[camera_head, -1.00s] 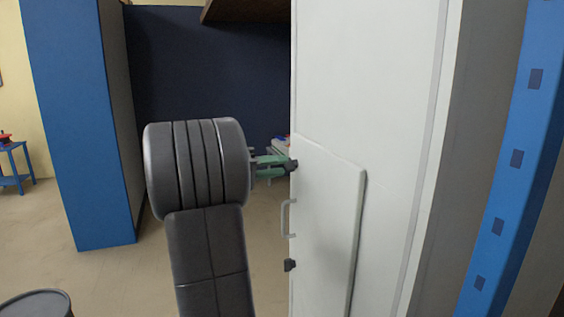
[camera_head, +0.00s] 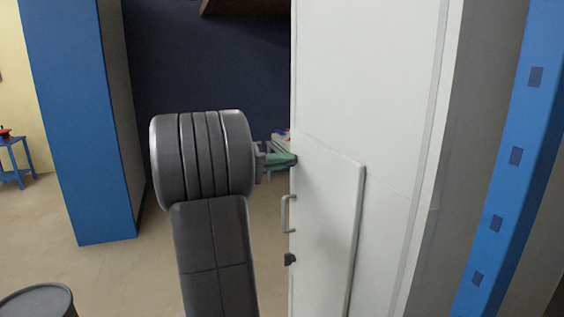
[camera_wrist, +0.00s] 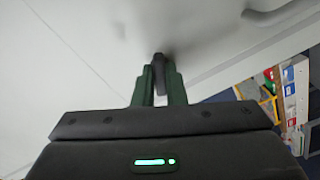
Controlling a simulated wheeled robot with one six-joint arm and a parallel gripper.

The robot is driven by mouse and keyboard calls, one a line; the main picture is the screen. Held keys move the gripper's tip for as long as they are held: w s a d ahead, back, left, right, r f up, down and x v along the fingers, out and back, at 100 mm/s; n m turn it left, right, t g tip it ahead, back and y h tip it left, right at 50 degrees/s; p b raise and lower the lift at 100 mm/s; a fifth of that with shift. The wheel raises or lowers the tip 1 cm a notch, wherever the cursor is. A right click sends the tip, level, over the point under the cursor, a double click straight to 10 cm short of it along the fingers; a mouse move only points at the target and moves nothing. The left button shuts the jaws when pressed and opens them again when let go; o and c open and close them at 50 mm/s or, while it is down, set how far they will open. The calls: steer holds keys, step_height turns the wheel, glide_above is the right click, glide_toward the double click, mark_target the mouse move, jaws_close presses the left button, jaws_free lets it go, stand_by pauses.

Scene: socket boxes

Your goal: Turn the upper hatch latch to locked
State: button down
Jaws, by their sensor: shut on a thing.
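The upper hatch latch (camera_wrist: 159,74) is a small dark lever on the white hatch face in the wrist view. It sits between the two green fingers of my gripper (camera_wrist: 159,84), which is shut on it. In the head view my gripper (camera_head: 280,160) reaches the hatch's upper left edge, and the latch there cannot be made out clearly. The hatch (camera_head: 330,220) is a white panel lying against the tall white cabinet. Its grey handle (camera_head: 286,213) and a dark lower latch (camera_head: 290,259) show below my gripper.
The white cabinet wall (camera_head: 370,80) rises above the hatch. A blue cabinet (camera_head: 75,120) stands at the left, with open floor between. A dark round drum (camera_head: 38,301) is at the lower left. Shelves with coloured items (camera_wrist: 285,95) show at the right in the wrist view.

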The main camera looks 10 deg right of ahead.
steer(key=shift+n+p, duration=0.4)
steer(key=shift+n, duration=2.5)
steer(key=c, duration=1.5)
jaws_free()
steer(key=s+a+b, duration=0.1)
steer(key=a, duration=0.3)
steer(key=a+b, duration=0.1)
steer(key=a, duration=0.4)
steer(key=s+a+b, duration=0.1)
steer(key=a, duration=0.3)
steer(key=shift+s+a, duration=0.3)
steer(key=shift+s, duration=0.05)
steer(key=shift+d, duration=0.1)
